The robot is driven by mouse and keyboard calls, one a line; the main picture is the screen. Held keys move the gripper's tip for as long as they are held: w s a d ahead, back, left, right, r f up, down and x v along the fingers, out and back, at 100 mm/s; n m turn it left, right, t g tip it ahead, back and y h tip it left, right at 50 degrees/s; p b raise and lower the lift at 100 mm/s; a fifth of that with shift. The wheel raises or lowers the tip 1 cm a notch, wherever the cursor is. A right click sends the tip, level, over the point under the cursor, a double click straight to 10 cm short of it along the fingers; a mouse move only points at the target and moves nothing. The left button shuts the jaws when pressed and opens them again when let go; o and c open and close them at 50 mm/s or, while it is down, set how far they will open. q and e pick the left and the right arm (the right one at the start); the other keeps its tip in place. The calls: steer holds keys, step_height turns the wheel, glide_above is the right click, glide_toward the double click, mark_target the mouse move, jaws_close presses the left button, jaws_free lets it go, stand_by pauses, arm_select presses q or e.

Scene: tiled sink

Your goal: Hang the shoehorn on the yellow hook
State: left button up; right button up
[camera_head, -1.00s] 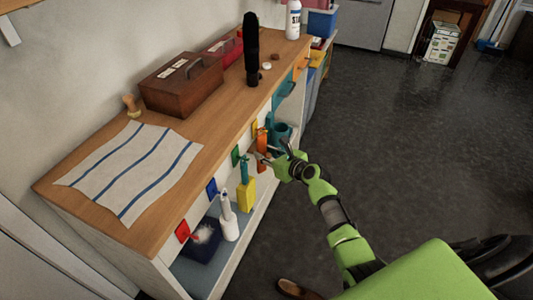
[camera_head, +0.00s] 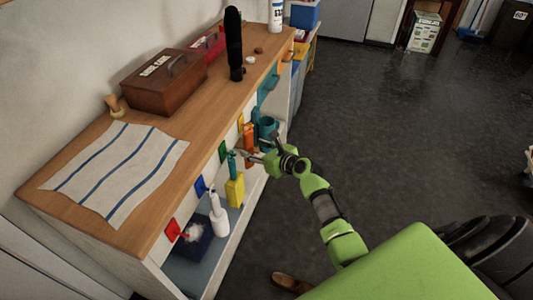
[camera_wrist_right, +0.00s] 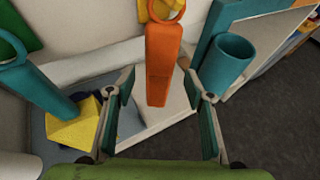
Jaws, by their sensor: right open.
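The orange shoehorn (camera_head: 249,135) hangs upright at the side of the counter, also seen in the right wrist view (camera_wrist_right: 163,70). Its looped upper end is in front of the yellow hook plate (camera_wrist_right: 158,8), which also shows in the head view (camera_head: 240,122). The loop appears to be on the hook, but the hook's tip is not clear. My right gripper (camera_head: 251,156) is open, with its fingers apart on both sides of the shoehorn's lower end in the wrist view (camera_wrist_right: 159,84), not visibly touching it. My left gripper is out of view.
A teal tool (camera_head: 232,163) hangs left of the shoehorn, above a yellow container (camera_head: 235,189). A teal cup (camera_head: 268,128) is on the right. A white bottle (camera_head: 219,220) stands on the low shelf. Open floor (camera_head: 400,130) lies right of the counter.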

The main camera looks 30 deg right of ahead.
steer(key=v, duration=1.1)
steer(key=s+a+f+n+g+h, duration=0.1)
steer(key=s+a+f+n+g, duration=0.1)
steer(key=s+f+n, duration=0.6)
steer(key=s+a+f+n+g+p, duration=0.1)
steer(key=s+a+f+n+g, duration=0.15)
steer(key=f, duration=0.95)
steer(key=s+a+f+n+g+h, duration=0.1)
steer(key=s+f+n+g, duration=0.1)
steer(key=s+f+n, duration=0.6)
steer(key=s+a+f+n+g, duration=0.1)
steer(key=s+f+n, duration=0.4)
steer(key=s, duration=0.5)
steer(key=s+a+f+n+g+p, duration=0.1)
steer(key=s+f+n+g, duration=0.1)
steer(key=s+f+n, duration=0.4)
steer(key=s+a+f+n+g, duration=0.1)
steer(key=s+f+n, duration=0.5)
steer(key=s, duration=0.9)
steer(key=shift+s+a+n+g+h+p, duration=0.2)
steer(key=shift+a+n+g+h+p, duration=0.15)
steer(key=shift+g, duration=0.5)
